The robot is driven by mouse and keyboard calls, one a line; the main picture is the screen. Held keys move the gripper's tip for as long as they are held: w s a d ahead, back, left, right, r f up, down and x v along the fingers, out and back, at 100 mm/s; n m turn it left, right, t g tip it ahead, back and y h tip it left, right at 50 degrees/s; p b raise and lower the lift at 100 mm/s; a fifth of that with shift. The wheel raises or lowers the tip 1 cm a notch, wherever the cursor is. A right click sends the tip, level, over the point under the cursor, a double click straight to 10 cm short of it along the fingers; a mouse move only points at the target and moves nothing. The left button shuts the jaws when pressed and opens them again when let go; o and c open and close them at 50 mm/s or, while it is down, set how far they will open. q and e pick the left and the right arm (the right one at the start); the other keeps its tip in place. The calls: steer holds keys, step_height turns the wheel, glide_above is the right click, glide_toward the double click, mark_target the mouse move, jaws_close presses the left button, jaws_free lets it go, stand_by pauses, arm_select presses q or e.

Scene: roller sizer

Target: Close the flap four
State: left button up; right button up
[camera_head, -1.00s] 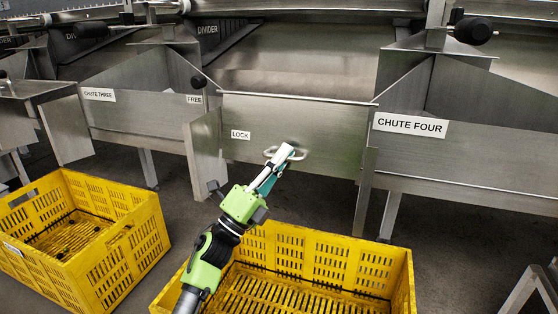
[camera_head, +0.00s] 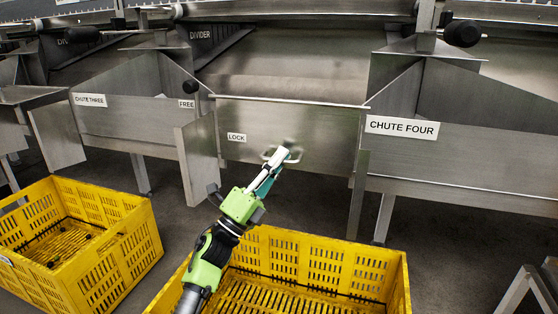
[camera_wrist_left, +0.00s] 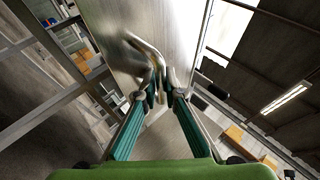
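The metal flap (camera_head: 300,125) with the LOCK label (camera_head: 236,138) stands nearly upright, just left of the CHUTE FOUR label (camera_head: 402,127). Its bar handle (camera_head: 270,154) is on the front face; it also shows in the left wrist view (camera_wrist_left: 152,50). My left gripper (camera_head: 284,154) reaches up from below to the handle. In the left wrist view its two fingers (camera_wrist_left: 161,92) come close together around the handle's bar. The fingers partly hide the handle. My right gripper is in neither view.
A yellow crate (camera_head: 330,258) stands below the flap, under my left arm. Another yellow crate (camera_head: 95,285) is at the left. The chute three panel (camera_head: 130,115) and a FREE label (camera_head: 187,104) are left of the flap. A metal stand (camera_head: 528,287) is at lower right.

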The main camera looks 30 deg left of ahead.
arm_select(q)
steer(key=shift+f, duration=0.1)
steer(key=v, duration=1.2)
stand_by(0.4)
